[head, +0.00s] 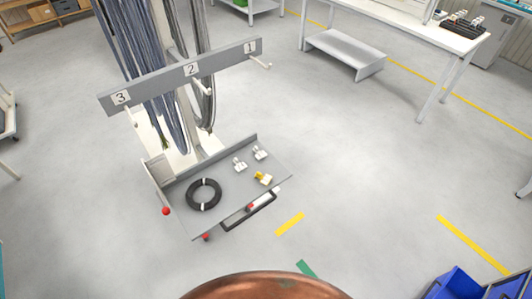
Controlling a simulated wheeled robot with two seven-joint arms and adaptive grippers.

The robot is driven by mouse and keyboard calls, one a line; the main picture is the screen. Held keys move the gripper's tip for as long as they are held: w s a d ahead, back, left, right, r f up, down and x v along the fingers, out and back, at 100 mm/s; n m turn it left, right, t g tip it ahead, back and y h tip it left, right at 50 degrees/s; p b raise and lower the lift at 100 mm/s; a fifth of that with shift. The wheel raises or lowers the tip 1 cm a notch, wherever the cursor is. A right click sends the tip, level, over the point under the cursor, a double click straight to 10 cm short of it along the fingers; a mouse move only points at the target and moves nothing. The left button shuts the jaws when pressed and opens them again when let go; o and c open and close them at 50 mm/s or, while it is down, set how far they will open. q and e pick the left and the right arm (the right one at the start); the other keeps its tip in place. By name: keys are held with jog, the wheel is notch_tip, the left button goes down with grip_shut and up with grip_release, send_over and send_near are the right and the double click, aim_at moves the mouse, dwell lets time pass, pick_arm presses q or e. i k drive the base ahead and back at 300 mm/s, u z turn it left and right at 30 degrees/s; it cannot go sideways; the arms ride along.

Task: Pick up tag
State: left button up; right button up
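A grey cart shelf (225,204) stands low in the middle of the head view. On it lies a small yellow and white piece (264,178), near its right end. Two small white pieces (240,165) (259,153) lie behind it. Which of these small pieces is the tag is too small to tell. A black cable ring (203,194) with light bands lies on the left part of the shelf. Neither of my grippers shows in the head view.
A grey bar (226,62) numbered 3, 2, 1 stands above the shelf, with cable bundles (148,75) hanging behind it. A white table (395,18) and low step (345,50) are at upper right. Blue bins (455,284) are at lower right. Floor right of the cart is clear.

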aim_at(259, 155)
jog(key=z, duration=0.85)
jog(key=i, duration=0.8)
jog(key=u, duration=2.25)
